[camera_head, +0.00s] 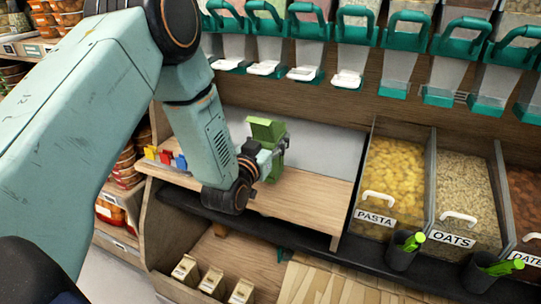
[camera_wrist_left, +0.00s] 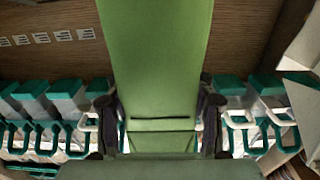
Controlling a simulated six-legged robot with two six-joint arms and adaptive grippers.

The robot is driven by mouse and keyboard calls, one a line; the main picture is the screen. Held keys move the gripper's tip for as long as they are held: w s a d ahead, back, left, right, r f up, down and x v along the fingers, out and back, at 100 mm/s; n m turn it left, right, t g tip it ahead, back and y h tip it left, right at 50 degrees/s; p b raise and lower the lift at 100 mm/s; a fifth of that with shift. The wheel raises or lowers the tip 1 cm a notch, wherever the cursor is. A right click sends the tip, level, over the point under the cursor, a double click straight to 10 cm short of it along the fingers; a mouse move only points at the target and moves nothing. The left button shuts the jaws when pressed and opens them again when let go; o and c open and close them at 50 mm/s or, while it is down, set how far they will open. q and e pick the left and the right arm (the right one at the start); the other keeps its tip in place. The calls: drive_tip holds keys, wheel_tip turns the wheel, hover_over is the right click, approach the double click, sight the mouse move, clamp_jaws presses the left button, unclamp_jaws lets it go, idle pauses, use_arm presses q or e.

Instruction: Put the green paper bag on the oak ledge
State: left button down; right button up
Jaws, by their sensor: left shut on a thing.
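The green paper bag (camera_head: 267,130) is upright over the oak ledge (camera_head: 312,198) in the head view. My left gripper (camera_head: 268,160) is shut on it. In the left wrist view the bag (camera_wrist_left: 158,60) fills the middle, with the dark fingers of my left gripper (camera_wrist_left: 160,115) on both its sides. The gripper hides part of the bag's lower end in the head view, so I cannot tell whether it touches the ledge. The ledge is bare wood to the right of the gripper. My right gripper is not in view.
Small red, yellow and blue items (camera_head: 166,157) stand at the ledge's left end. Pasta (camera_head: 393,170) and oats bins stand to the right. Several dispensers with teal handles (camera_head: 408,35) hang above. Small paper bags (camera_head: 212,281) stand on the shelf below.

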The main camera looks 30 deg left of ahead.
sight(277, 163)
use_arm(q)
wheel_tip(277, 163, down, 3)
drive_tip(key=shift+s+d+f+b, duration=0.1)
drive_tip(key=shift+d+b, duration=0.05)
drive_tip(key=shift+b, duration=0.45)
drive_tip(key=shift+f, duration=0.1)
drive_tip(key=shift+c, duration=2.4)
unclamp_jaws()
drive_tip(key=shift+f, duration=0.15)
